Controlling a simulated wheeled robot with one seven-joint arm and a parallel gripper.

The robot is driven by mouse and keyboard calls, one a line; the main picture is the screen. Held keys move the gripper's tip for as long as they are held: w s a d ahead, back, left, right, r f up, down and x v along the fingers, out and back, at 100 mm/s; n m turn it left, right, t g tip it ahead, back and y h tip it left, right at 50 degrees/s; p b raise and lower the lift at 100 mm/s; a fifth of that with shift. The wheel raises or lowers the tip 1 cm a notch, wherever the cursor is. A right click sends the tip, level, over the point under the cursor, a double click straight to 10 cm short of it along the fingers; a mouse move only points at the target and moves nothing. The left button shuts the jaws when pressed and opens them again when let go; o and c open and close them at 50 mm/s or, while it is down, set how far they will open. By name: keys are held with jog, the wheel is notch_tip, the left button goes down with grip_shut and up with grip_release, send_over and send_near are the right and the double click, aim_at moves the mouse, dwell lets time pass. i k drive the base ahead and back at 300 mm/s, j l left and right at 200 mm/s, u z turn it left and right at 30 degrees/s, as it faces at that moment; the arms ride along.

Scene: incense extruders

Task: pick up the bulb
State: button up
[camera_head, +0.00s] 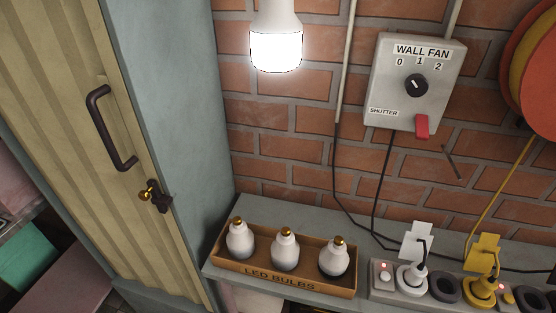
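Three white bulbs with brass-coloured caps stand cap-up in a brown box (228,263) labelled LED BULBS, on a grey shelf. They are the left bulb (240,242), the middle bulb (285,254) and the right bulb (334,260). The box's front wall hides their lower ends. A lit bulb (276,45) hangs at the top of the view, its upper part cut off by the frame edge. I cannot tell which bulb the task means. My gripper is not in view.
A cabinet with a dark handle (104,128) and latch (158,197) stands left of the grey shelf (262,205). A power strip (378,292) with plugs lies right of the box. A WALL FAN control box (392,85) and hanging cables are on the brick wall behind.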

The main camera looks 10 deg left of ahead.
aim_at(240, 239)
jog(key=j, duration=1.1)
jog(key=k+j, duration=0.1)
jog(key=j, duration=0.95)
jog(key=z, duration=0.05)
